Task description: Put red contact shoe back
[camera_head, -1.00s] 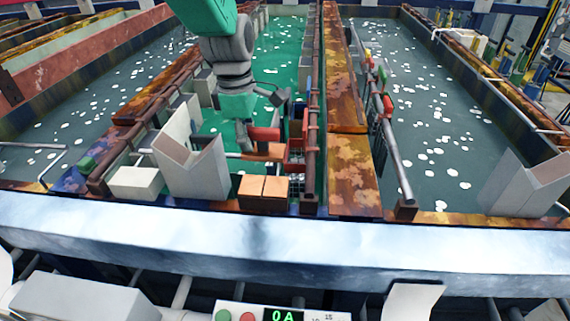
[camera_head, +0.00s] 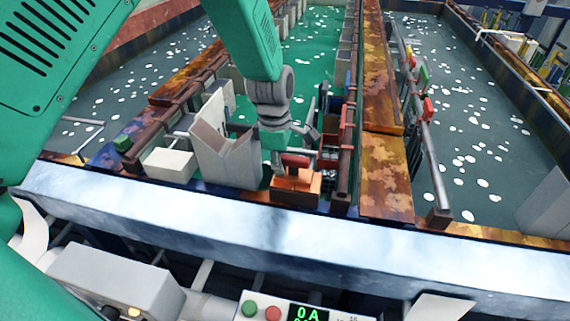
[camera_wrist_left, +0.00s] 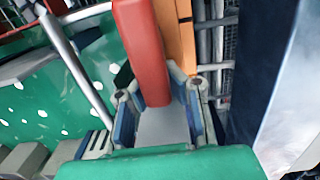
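The red contact shoe (camera_head: 295,160) is a small red block at the tip of my left gripper (camera_head: 288,152), low over the near end of the middle tank. In the left wrist view the red shoe (camera_wrist_left: 147,50) lies between the two fingertips (camera_wrist_left: 150,78), which appear to press on its sides. An orange block (camera_head: 296,188) is just below and in front of the shoe. In the left wrist view an orange strip (camera_wrist_left: 180,35) runs close beside the shoe. Whether the shoe touches the orange block cannot be told. My right gripper is not in view.
A grey open-topped holder (camera_head: 225,155) and a white box (camera_head: 169,164) stand left of the gripper. A brown pipe (camera_head: 345,145) and rusty divider (camera_head: 385,170) are at right. A pale beam (camera_head: 270,232) crosses in front, above a control panel (camera_head: 305,312).

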